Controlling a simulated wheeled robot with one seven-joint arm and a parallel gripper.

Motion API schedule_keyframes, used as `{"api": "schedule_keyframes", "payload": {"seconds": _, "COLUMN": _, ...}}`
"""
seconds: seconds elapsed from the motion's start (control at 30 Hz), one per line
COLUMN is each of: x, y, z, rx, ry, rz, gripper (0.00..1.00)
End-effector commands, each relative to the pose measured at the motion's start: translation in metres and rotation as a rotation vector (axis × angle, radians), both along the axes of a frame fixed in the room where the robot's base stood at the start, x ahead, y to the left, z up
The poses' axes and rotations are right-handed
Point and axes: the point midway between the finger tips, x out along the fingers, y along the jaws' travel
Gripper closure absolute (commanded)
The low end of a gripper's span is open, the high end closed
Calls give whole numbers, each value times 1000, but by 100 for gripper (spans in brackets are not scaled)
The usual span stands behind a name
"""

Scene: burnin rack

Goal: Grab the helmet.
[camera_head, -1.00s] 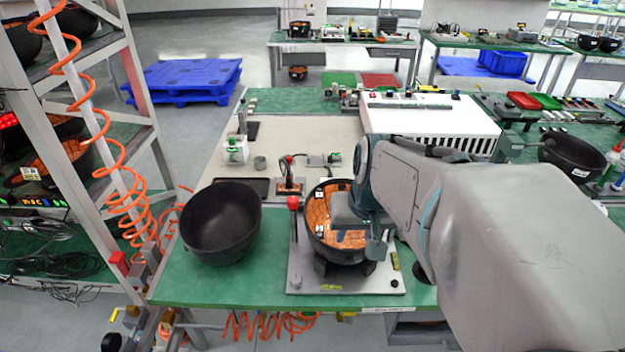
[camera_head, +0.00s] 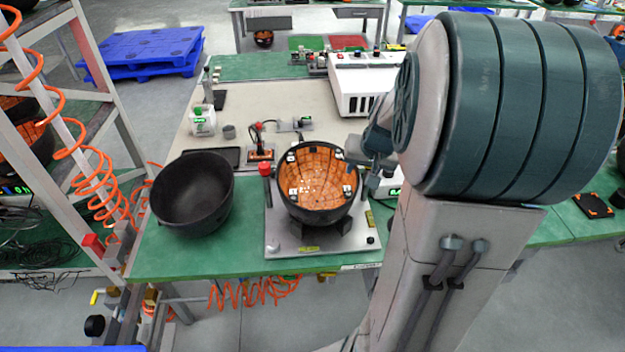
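A helmet shell (camera_head: 318,213), dark outside with an orange-lined inside, sits open side up in a grey fixture plate (camera_head: 285,250) near the front of the green table. Small white pieces sit around its rim. A second shell, a plain black helmet-like bowl (camera_head: 193,205), stands open side up to its left. My gripper (camera_head: 373,175) is at the right rim of the orange-lined helmet. My arm hides much of it, so its fingers do not show clearly. I cannot tell whether it touches the rim.
A red-knobbed post (camera_head: 266,172) stands at the fixture's left. A white box (camera_head: 350,85) is behind it. A metal rack (camera_head: 115,110) with a coiled orange hose (camera_head: 90,175) stands at the left. The table's front left is clear.

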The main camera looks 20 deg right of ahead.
Motion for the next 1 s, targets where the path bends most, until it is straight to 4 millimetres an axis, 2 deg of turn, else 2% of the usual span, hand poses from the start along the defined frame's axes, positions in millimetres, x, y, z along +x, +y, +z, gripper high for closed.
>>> {"api": "schedule_keyframes", "payload": {"seconds": 0.1, "x": 5, "y": 0, "z": -12, "rx": 2, "ry": 1, "rz": 0, "gripper": 61}}
{"api": "schedule_keyframes", "payload": {"seconds": 0.37, "x": 10, "y": -2, "z": -24, "rx": 2, "ry": 2, "rz": 1, "gripper": 61}}
{"api": "schedule_keyframes", "payload": {"seconds": 0.7, "x": 26, "y": -6, "z": -59, "rx": 2, "ry": 2, "rz": 2, "gripper": 61}}
{"api": "schedule_keyframes", "payload": {"seconds": 1.0, "x": 29, "y": -6, "z": -65, "rx": -1, "ry": -1, "rz": 1, "gripper": 61}}
